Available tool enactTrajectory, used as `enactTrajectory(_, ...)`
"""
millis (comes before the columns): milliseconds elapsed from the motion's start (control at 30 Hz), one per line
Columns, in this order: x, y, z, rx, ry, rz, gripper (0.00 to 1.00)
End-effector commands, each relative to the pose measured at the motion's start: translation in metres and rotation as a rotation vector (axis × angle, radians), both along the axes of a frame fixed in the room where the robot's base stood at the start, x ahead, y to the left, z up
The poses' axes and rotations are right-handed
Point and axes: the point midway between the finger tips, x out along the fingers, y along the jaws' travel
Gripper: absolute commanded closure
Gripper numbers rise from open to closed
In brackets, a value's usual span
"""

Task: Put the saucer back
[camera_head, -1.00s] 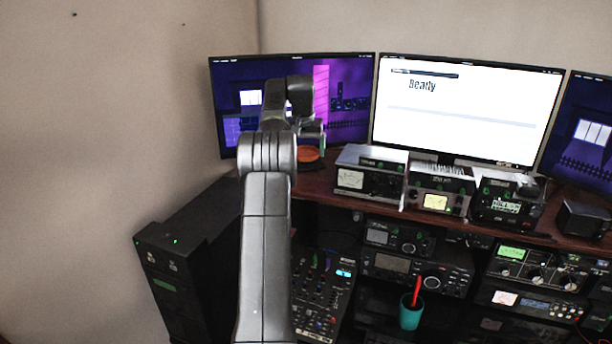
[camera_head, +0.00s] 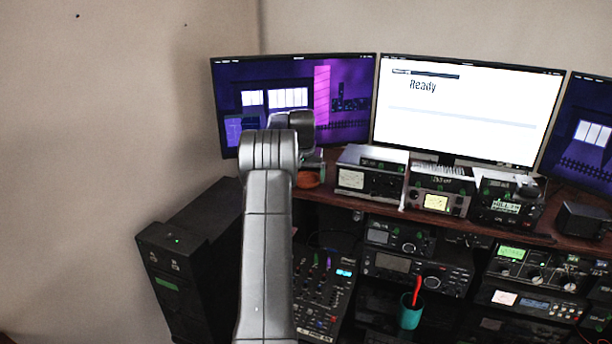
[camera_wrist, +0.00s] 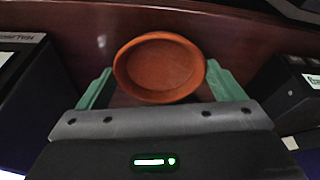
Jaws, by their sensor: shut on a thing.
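The saucer (camera_wrist: 162,66) is a round orange-brown dish with a raised rim. In the wrist view it sits between the green fingers of my gripper (camera_wrist: 164,86), which is shut on it. In the head view the saucer (camera_head: 308,180) shows just below my wrist, at the left end of the brown desk shelf, in front of the left monitor. It looks level and at or very near the shelf surface; I cannot tell whether it touches. My arm hides part of that area and most of the gripper in the head view.
A grey meter box (camera_head: 369,172) stands on the shelf to the right of the saucer. The left monitor (camera_head: 345,100) rises behind. Dark boxes flank the gripper on both sides in the wrist view. A teal cup (camera_head: 410,312) with a red item stands lower down.

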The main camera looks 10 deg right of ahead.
Motion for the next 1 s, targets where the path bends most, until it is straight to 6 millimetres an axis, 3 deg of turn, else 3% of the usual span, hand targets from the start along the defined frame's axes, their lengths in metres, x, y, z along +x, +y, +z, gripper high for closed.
enactTrajectory(100, 0.0, 0.0, -0.003, 0.0, -0.001, 0.0, 0.44)
enactTrajectory(133, 0.0, 0.0, -0.003, 0.0, 0.001, 0.0, 0.06)
enactTrajectory(167, 0.0, 0.0, -0.003, 0.0, 0.001, 0.0, 0.0)
enactTrajectory(400, 0.0, 0.0, -0.001, 0.0, 0.0, 0.0, 0.0)
enactTrajectory(567, -0.003, 0.001, 0.012, 0.0, -0.003, 0.0, 0.0)
enactTrajectory(1000, -0.024, 0.01, 0.097, 0.0, -0.002, 0.0, 0.0)
